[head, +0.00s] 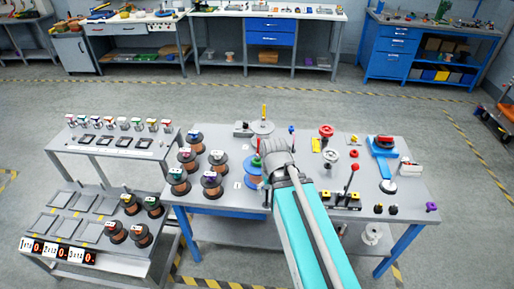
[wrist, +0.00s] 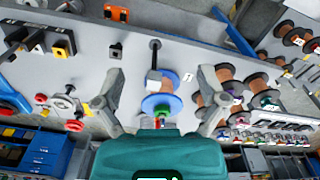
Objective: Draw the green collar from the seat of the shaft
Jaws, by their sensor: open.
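The green collar (head: 256,161) shows as a small green piece at the top of a blue-flanged spool (head: 251,177), near the middle of the workbench. In the wrist view a green patch (wrist: 165,108) shows by the blue flange (wrist: 160,85), with a small red tip just below it. The shaft itself is mostly hidden. My gripper (wrist: 160,74) is open, its two fingers spread to either side of the spool in the wrist view, with nothing held. In the head view my gripper (head: 276,153) is just right of the spool; its fingertips are hard to make out.
Several copper spools (head: 195,140) stand left of the blue spool. A red-knobbed lever (head: 353,178), a red handwheel (head: 326,131) and a blue clamp (head: 382,155) stand to the right. A lower side table (head: 65,210) holds grey pads. Floor lies clear behind the bench.

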